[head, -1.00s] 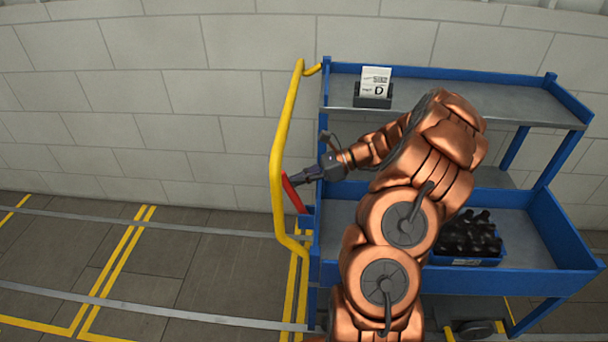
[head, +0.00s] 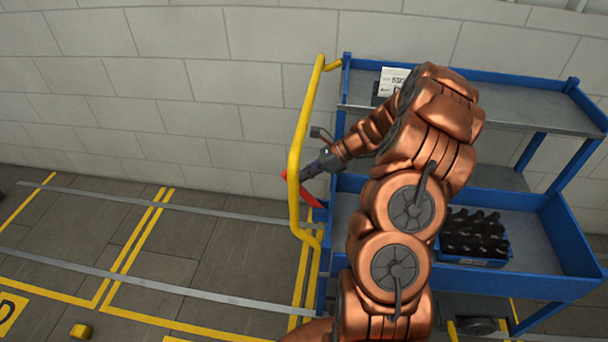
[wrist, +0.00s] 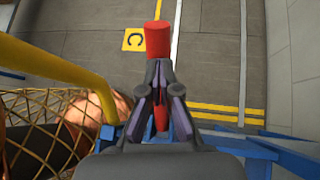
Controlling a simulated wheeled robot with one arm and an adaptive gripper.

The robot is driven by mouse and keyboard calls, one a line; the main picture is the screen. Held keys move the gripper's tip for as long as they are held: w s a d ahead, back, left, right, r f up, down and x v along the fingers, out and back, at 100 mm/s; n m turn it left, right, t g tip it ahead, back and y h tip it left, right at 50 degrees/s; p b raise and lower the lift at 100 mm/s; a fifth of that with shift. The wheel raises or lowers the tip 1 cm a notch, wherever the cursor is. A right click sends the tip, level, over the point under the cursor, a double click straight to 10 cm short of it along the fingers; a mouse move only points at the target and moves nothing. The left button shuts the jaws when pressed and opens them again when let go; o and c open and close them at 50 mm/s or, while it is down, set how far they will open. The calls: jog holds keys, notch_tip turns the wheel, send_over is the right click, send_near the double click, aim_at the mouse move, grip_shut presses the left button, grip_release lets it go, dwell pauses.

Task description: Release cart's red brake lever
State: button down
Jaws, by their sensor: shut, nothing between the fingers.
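The red brake lever (head: 315,201) is at the left end of the blue cart (head: 346,183), beside the yellow handle rail (head: 295,158). It leans to the left, its upper end by the rail. In the wrist view the lever's red grip (wrist: 158,40) shows beyond my fingertips, and more red shows between and below the fingers. My gripper (head: 306,173) is shut with nothing held, close above the lever; it also shows in the wrist view (wrist: 160,66). I cannot tell whether the fingers touch the lever.
A blue crate of dark bottles (head: 474,238) stands on the cart's lower shelf. A white card (head: 393,80) is on the top shelf, partly hidden by my arm. A block wall (head: 180,90) is behind. The floor (head: 170,270) to the left is mostly open, with a small yellow block (head: 81,331).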

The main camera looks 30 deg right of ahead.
jog(key=v, duration=1.4)
jog(key=shift+d+f, duration=0.15)
